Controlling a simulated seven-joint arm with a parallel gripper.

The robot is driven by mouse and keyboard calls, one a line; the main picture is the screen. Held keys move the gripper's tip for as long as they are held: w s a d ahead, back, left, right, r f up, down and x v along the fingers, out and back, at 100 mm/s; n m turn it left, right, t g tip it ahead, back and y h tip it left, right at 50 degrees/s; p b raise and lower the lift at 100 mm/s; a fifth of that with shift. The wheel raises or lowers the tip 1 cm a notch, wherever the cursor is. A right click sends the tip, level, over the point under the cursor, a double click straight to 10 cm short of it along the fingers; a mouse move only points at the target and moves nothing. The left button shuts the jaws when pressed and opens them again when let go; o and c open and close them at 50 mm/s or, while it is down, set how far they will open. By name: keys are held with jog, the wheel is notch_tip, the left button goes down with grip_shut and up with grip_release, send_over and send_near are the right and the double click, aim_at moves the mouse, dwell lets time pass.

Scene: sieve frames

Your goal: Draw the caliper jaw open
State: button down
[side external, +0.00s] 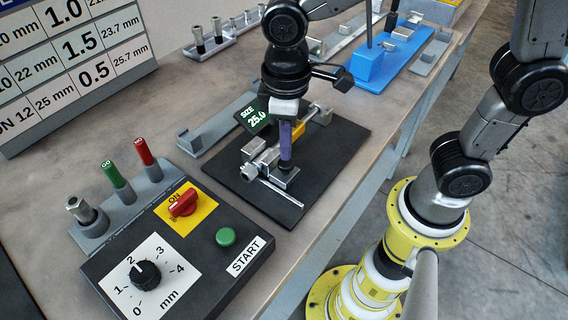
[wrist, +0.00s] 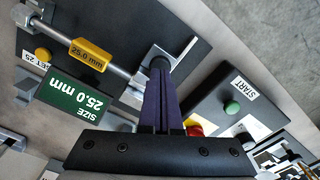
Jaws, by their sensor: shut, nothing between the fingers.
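The caliper gauge sits on a black plate (side external: 334,152), with a silver rail and a yellow sleeve marked 25.0 mm (wrist: 90,55) on its rod. Its green display (wrist: 74,99) reads SIZE 25.0 mm; the display also shows in the side view (side external: 254,115). The silver jaw (side external: 286,179) is at the near end, and in the wrist view it is an angled metal piece (wrist: 181,56). My gripper (side external: 285,165) is shut with nothing between its purple fingers. Its tips (wrist: 159,72) are down at the jaw beside a dark round knob, which they partly hide. I cannot tell whether they touch.
A control box (side external: 185,262) with a dial, red switch and green START button stands at the front left. Go and no-go plugs (side external: 117,182) stand in a rack behind it. A grey tray (side external: 222,128) and blue fixture (side external: 370,68) lie farther back.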

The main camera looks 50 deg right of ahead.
jog(key=shift+f, duration=0.15)
jog(key=shift+f, duration=0.75)
jog(key=shift+s+d+f, duration=0.1)
jog(key=shift+s+f, duration=0.05)
jog(key=shift+f, duration=0.55)
jog(key=shift+s+f, duration=0.1)
jog(key=shift+s, duration=1.8)
notch_tip(320, 180, up, 8)
jog(key=shift+w+f, duration=0.25)
dwell(0.4)
